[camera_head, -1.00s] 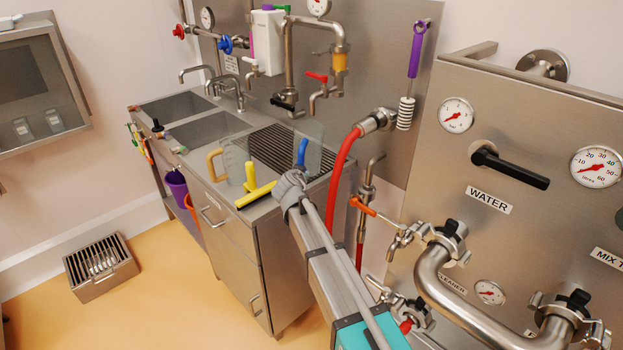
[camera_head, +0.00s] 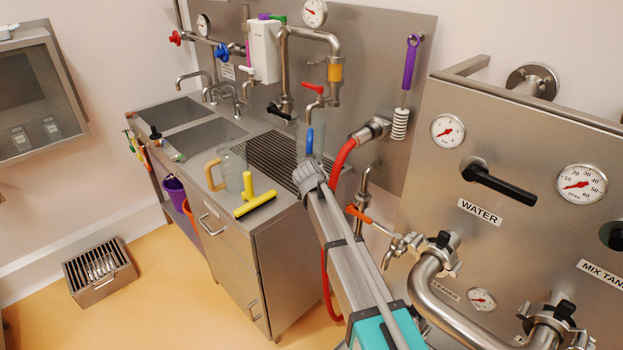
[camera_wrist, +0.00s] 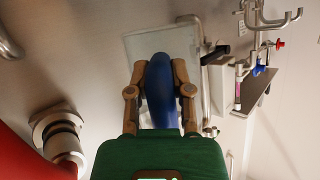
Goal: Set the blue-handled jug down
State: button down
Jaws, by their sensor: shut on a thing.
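The blue-handled jug (camera_head: 315,140) is a clear vessel at the right end of the sink counter (camera_head: 268,215) in the head view, beside the red hose. Much of it is hidden behind my arm. My gripper (camera_head: 308,172) is shut on its blue handle, which shows between the brown fingers in the wrist view (camera_wrist: 160,85). The jug's pale clear body (camera_wrist: 150,45) lies beyond the handle there. I cannot tell whether its base touches the counter.
A jug with a tan handle (camera_head: 212,175) and a yellow squeegee (camera_head: 256,203) stand on the counter to the left. The ribbed drain area (camera_head: 280,155) is clear. A red hose (camera_head: 340,165) hangs close on the right, with an orange-handled valve (camera_head: 358,213) below.

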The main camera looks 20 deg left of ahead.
jog(key=shift+w+r, duration=0.1)
jog(key=shift+a, duration=0.1)
dwell(0.3)
jog(key=shift+s+n, duration=0.2)
jog(key=shift+n, duration=0.2)
jog(key=shift+w, duration=0.1)
notch_tip(320, 180, down, 6)
jog(key=b, duration=0.6)
jog(key=shift+f, duration=0.2)
dwell(0.5)
jog(key=shift+f+b, duration=1.8)
jog(key=shift+b, duration=0.2)
jog(key=shift+f, duration=0.1)
jog(key=c, duration=0.5)
grip_release()
jog(key=shift+c, duration=0.2)
